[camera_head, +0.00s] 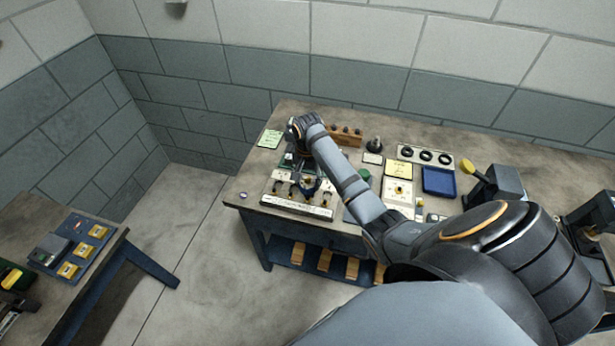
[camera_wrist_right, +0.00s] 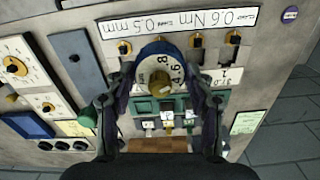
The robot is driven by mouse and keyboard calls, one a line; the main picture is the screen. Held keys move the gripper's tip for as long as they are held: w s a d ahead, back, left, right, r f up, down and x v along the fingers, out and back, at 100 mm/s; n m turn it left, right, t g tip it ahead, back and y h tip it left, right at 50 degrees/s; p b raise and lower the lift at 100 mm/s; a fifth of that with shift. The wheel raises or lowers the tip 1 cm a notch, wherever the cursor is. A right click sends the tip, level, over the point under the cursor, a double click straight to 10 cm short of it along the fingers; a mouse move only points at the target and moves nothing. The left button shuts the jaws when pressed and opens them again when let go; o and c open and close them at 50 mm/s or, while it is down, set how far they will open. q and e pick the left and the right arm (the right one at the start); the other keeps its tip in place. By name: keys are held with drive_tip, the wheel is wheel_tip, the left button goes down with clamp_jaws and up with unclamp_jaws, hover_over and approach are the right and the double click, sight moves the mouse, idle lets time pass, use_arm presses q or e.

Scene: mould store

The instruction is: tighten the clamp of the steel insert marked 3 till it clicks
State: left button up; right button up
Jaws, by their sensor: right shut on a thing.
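My right gripper (camera_wrist_right: 160,80) is shut on a round tool with a blue rim and a white numbered dial (camera_wrist_right: 152,70); in the head view this gripper (camera_head: 307,178) is partly hidden by my arm. The tool stands over the fixture (camera_head: 280,202), whose front strip reads 0.6 Nm and 0.5 mm (camera_wrist_right: 180,22). Behind are green blocks (camera_wrist_right: 167,104) with small pale tags. I cannot tell which insert is marked 3. My left gripper is not in view.
A blue tray (camera_head: 438,181), a plate with black rings (camera_head: 426,156) and a white plate with a brass part (camera_head: 398,193) lie right of the fixture. A wooden block (camera_head: 345,136) stands behind. A second bench (camera_head: 60,232) is at the left, across open floor.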

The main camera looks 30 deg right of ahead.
drive_tip(key=shift+p, duration=0.45)
drive_tip(key=shift+f, duration=1)
idle(0.5)
